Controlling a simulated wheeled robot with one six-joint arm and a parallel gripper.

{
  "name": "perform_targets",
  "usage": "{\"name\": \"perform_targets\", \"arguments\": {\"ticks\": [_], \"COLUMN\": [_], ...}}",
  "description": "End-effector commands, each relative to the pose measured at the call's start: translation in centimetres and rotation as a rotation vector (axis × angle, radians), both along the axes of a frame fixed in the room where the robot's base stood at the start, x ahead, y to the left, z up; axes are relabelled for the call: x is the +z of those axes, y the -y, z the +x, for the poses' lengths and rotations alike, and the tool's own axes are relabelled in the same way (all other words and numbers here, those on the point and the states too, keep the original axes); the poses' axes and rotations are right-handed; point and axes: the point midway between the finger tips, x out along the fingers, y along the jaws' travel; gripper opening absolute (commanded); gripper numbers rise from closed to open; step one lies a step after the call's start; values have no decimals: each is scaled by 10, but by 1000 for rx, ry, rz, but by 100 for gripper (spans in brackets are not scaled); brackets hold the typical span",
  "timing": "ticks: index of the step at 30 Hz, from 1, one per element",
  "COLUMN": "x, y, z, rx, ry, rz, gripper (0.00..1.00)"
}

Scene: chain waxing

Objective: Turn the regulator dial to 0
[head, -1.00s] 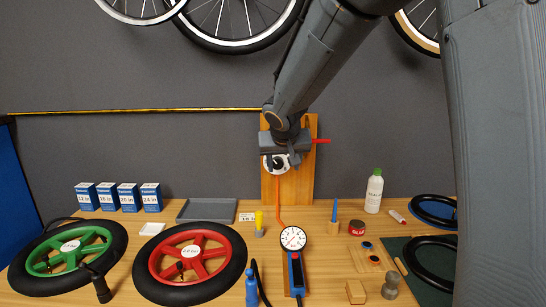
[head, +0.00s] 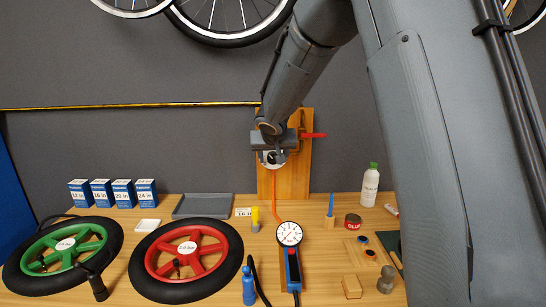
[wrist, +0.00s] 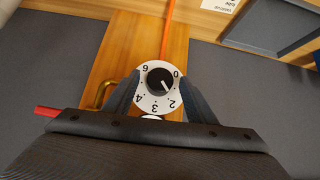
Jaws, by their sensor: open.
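The regulator dial has a white numbered face (wrist: 152,101) and a black knob (wrist: 158,78) with a pale pointer mark. In the wrist view the mark points between the 0 and the 2. The dial is mounted on the upright wooden board (head: 292,182), and in the head view it is partly covered by my gripper (head: 273,154). In the wrist view my gripper (wrist: 161,78) is open, with one finger on each side of the dial. I cannot tell whether the fingers touch it.
A red lever (head: 314,135) sticks out to the right of my gripper. An orange hose (head: 275,204) runs down from the dial's board towards the gauge (head: 289,234) on the bench.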

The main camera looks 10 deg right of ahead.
Motion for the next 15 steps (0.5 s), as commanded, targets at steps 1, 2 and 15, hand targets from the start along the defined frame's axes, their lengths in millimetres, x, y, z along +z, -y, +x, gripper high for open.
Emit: {"name": "perform_targets", "arguments": {"ticks": [1, 2, 15], "x": [0, 0, 0], "y": [0, 0, 0], "z": [0, 0, 0], "rx": [0, 0, -1], "ry": [0, 0, 0], "rz": [0, 0, -1], "gripper": [51, 51, 10]}}
